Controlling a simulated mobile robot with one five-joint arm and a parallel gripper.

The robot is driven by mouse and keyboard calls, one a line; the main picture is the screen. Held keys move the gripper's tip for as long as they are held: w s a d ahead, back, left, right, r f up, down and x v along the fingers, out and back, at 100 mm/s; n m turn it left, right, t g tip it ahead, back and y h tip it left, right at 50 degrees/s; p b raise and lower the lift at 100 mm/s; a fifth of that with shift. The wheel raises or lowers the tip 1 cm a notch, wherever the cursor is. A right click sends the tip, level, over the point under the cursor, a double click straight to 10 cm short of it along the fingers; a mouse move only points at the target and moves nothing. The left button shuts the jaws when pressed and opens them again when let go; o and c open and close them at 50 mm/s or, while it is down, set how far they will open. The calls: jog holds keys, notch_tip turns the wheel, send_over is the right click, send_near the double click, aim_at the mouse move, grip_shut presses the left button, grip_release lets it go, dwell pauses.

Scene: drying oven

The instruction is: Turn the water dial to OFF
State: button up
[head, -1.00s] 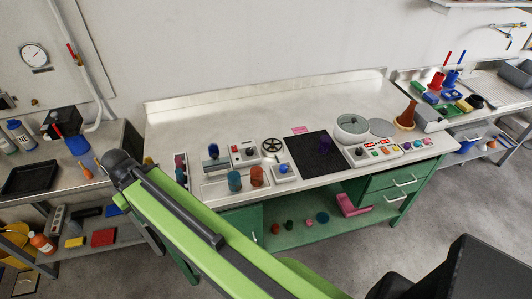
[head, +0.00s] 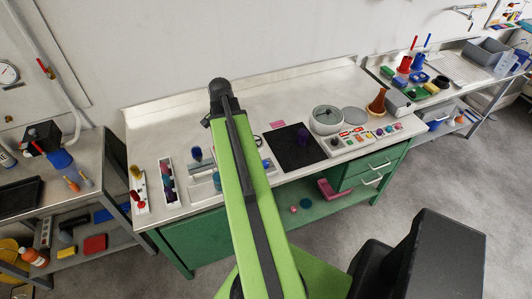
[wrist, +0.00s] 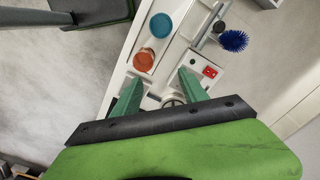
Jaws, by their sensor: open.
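No dial marked for water or OFF can be read in either view, so I cannot tell which control is the water dial. A small blue knob (head: 266,163) shows beside my arm on the bench, partly covered in the head view. In the wrist view my gripper (wrist: 160,76) is open and empty, its two green fingers spread above the bench. A dark handwheel (wrist: 172,102) shows partly between the fingers, lower edge hidden by my gripper. A white box with a red switch (wrist: 210,72) is right of the fingers. In the head view my gripper cannot be made out.
An orange cup (wrist: 144,61) and a blue cup (wrist: 161,25) stand near the fingers. A spiky blue thing (wrist: 233,40) is further right. A control panel (head: 352,140), dark mat (head: 282,150) and round pot (head: 326,120) stand right of my arm. The bench's back is clear.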

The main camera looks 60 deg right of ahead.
aim_at(265, 163)
jog(key=s+d+r+m+p, duration=0.1)
jog(key=s+d+m, duration=0.2)
jog(key=s+d, duration=0.2)
jog(key=s+d+r+m, duration=0.2)
jog(key=s+d, duration=0.3)
notch_tip(265, 163, down, 18)
jog(key=b, duration=1.7)
jog(key=shift+f, duration=0.1)
